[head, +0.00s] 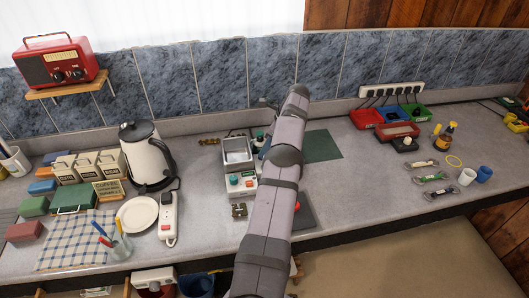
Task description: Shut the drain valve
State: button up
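A small white bench unit with an open metal basin (237,150) stands mid-counter, just left of my arm. Its front panel (240,184) has a teal knob and a red one. A small brass-coloured fitting (239,210) sits at the counter in front of the unit; it may be the drain valve, but it is too small to tell its handle position.
A kettle (147,157), white plate (137,215) and power strip (168,218) stand left of the unit. A green mat (320,146) lies right of my arm. Coloured trays (397,130), bottles and cups are farther right.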

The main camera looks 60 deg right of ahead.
jog(key=shift+p+v, duration=0.5)
jog(key=shift+v, duration=2.15)
